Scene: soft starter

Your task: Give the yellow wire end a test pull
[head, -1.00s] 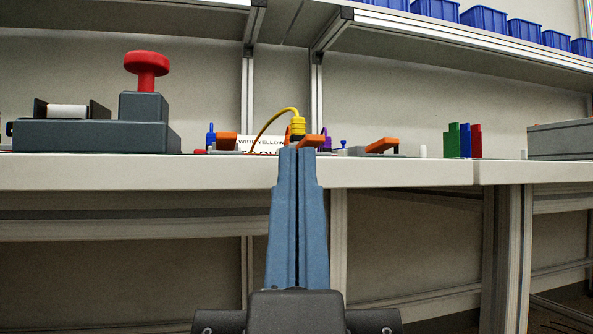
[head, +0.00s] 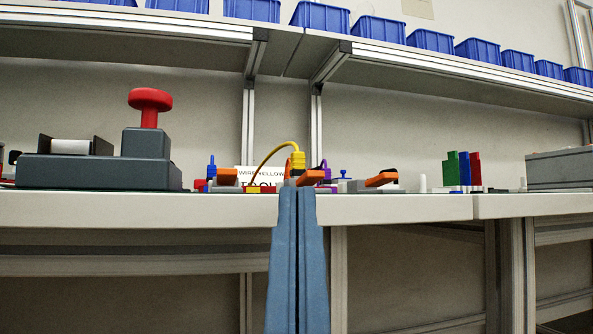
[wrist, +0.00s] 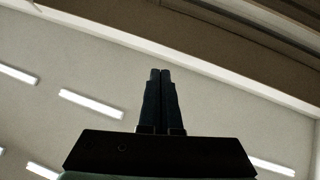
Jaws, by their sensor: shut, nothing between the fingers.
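The yellow wire (head: 268,156) arches up from the table and ends in a ribbed yellow end piece (head: 298,160) beside an orange lever. A white label (head: 259,174) reading "WIRE YELLOW" stands behind it, its lower line partly covered. My gripper (head: 297,190) shows in the head view with its two blue fingers together and empty. Its tips appear just below the yellow end in the picture and hide what lies under it. I cannot tell the distance between them. In the wrist view my gripper (wrist: 161,72) is also closed, against wall and ceiling lights.
A grey box with a red mushroom button (head: 150,99) stands at the left. Orange levers (head: 381,179) flank the wire. Green, blue and red blocks (head: 463,169) and a grey case (head: 560,168) stand at the right. A shelf with blue bins (head: 320,17) runs above.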

